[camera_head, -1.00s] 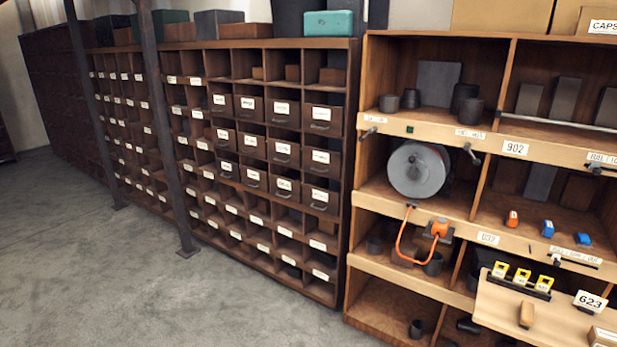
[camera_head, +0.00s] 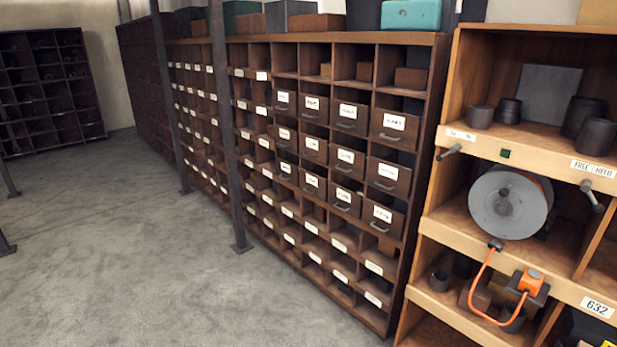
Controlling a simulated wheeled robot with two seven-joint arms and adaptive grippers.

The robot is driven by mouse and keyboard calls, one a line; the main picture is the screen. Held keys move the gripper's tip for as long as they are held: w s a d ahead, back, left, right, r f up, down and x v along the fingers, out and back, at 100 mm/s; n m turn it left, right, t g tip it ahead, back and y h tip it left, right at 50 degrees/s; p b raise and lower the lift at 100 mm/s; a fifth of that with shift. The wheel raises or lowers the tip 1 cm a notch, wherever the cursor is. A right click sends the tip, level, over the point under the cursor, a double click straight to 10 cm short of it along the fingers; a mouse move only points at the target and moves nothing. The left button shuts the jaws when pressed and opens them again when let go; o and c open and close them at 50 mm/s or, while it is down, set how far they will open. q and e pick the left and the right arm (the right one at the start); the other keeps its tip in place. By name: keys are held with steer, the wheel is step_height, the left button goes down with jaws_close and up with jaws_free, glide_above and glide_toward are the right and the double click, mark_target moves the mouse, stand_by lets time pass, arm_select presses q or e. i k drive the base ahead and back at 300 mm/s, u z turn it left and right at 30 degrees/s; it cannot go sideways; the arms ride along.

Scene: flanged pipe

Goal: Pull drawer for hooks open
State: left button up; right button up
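A tall dark wooden cabinet (camera_head: 313,214) with many compartments stands in the middle of the head view. Several brown drawers with white labels and dark handles fill its middle rows, such as the drawer (camera_head: 393,123) at the right end of the top drawer row. The drawers that I can make out look shut. The label writing is too small to read, so I cannot tell which drawer is for hooks. Neither of my grippers is in view.
A lighter wooden shelf (camera_head: 441,220) at the right holds a grey reel (camera_head: 508,202) and an orange-handled tool (camera_head: 530,281). Dark posts (camera_head: 226,135) stand before the cabinets. Grey floor (camera_head: 130,260) is clear at the left. Another dark shelf (camera_head: 52,90) stands at the far left.

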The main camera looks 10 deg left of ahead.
mark_target(386, 174)
steer(key=u, duration=0.6)
steer(key=i, duration=2.1)
steer(key=z, duration=0.15)
